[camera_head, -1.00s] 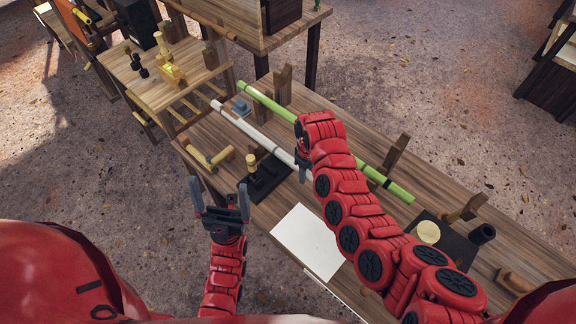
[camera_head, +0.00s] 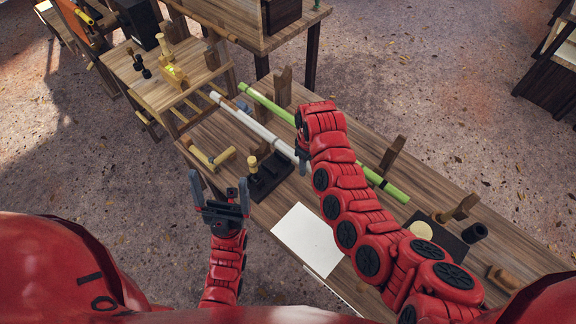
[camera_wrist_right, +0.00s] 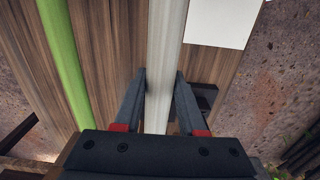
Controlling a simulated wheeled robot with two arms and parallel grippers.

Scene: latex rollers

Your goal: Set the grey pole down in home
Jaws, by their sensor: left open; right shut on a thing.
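The grey pole (camera_head: 250,124) is long and pale and runs diagonally above the wooden bench, beside the green pole (camera_head: 267,102). My right gripper (camera_head: 303,160) is shut around it in the head view. In the right wrist view my right gripper's fingers (camera_wrist_right: 160,95) flank the grey pole (camera_wrist_right: 164,50), with the green pole (camera_wrist_right: 62,60) to its left. My right arm hides the pole's near part in the head view. My left gripper (camera_head: 219,195) is open and empty, off the bench's near side. I cannot tell which place is home.
Upright wooden posts (camera_head: 283,84) stand along the bench's far side. A black block with a yellow-topped peg (camera_head: 268,175), a wooden handle (camera_head: 213,160) and a white sheet (camera_head: 308,240) lie nearer. A dark plate (camera_head: 440,238) is at the right.

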